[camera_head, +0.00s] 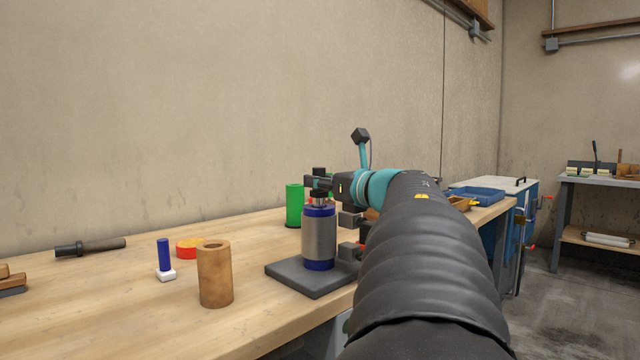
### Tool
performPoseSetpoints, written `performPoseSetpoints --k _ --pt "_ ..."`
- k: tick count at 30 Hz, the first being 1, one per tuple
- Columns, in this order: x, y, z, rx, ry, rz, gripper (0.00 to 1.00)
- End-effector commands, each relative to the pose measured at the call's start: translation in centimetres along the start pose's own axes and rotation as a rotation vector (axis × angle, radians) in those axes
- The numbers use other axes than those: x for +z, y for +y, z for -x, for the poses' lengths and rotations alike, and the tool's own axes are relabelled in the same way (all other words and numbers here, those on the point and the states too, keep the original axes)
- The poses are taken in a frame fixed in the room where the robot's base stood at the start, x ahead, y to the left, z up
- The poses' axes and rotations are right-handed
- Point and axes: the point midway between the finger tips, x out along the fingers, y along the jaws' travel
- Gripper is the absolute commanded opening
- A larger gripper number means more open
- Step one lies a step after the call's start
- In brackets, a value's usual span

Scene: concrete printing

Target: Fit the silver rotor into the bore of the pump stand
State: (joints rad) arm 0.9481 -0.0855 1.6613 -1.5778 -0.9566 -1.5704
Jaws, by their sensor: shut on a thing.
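The pump stand (319,238) is a grey cylinder with blue bands at top and bottom, upright on a dark square base plate, with dark brackets at its right side. My gripper (318,184) is directly above the cylinder's top, reaching in from the right. It is shut on the silver rotor (318,197), a small bright piece showing between the fingers and the blue top band. The bore's opening is not visible from this angle. I cannot tell how far, if at all, the rotor's lower end sits inside it.
A green cylinder (294,205) stands behind the pump stand. A dark-handled tool (90,247) lies farther left. Blue trays (480,195) lie right.

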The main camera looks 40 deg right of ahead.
Motion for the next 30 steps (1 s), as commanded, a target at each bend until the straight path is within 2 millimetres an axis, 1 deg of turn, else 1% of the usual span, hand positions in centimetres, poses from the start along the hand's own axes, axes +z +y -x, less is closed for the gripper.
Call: performPoseSetpoints --k 2,12,18,30 --pt "-0.06 0.26 0.02 -0.052 -0.007 0.003 0.00" --pt "0.08 0.35 -0.04 -0.274 -0.005 -0.001 0.00" --pt "0.10 0.29 -0.06 -0.378 -0.005 -0.002 0.00" --pt "0.03 0.15 0.01 -0.407 -0.005 -0.002 0.00"
